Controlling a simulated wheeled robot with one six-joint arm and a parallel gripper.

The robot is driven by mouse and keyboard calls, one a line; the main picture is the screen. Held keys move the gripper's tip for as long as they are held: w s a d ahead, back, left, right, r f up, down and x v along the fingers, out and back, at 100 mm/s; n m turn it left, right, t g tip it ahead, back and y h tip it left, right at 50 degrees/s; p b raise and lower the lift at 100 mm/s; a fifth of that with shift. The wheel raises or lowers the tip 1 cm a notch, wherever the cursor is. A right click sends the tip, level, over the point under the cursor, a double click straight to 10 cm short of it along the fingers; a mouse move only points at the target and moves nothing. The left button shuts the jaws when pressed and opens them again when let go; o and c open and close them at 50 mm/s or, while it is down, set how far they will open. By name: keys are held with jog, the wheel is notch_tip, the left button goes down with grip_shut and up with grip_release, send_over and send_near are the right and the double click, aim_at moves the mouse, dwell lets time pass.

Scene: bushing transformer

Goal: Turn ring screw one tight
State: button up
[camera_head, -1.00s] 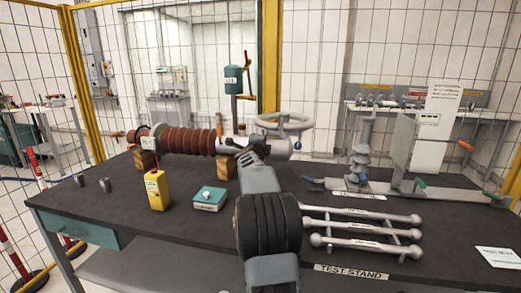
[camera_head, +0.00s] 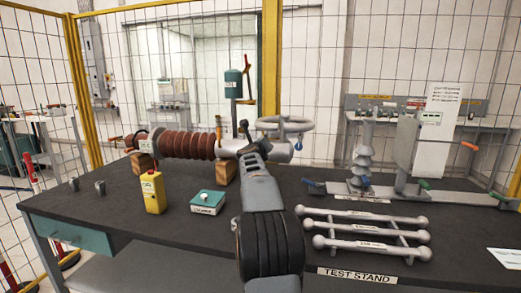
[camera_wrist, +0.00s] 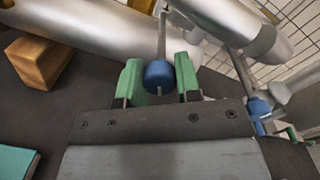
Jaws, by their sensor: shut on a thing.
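The bushing (camera_head: 190,145) lies across the bench, with brown ribs and a silver right end. A silver ring (camera_head: 285,122) sits on that end. In the wrist view a blue knob (camera_wrist: 159,74) on a thin grey rod stands between the two green fingers of my gripper (camera_wrist: 159,82), which is shut on it. A second blue knob (camera_wrist: 258,108) shows at the right, apart from the fingers; one blue knob (camera_head: 298,146) also shows below the ring in the head view. Which knob is ring screw one is not marked. My arm hides my fingertips in the head view.
The bushing rests on wooden blocks (camera_head: 226,170).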

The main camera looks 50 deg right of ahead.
jog(key=shift+f+m+b, duration=0.1)
jog(key=shift+m+b, duration=0.3)
jog(key=shift+m, duration=0.7)
jog(key=o, duration=0.9)
jog(key=b+v, duration=0.2)
jog(key=v, duration=1.1)
jog(key=shift+s+a, duration=0.25)
jog(key=shift+a, duration=0.05)
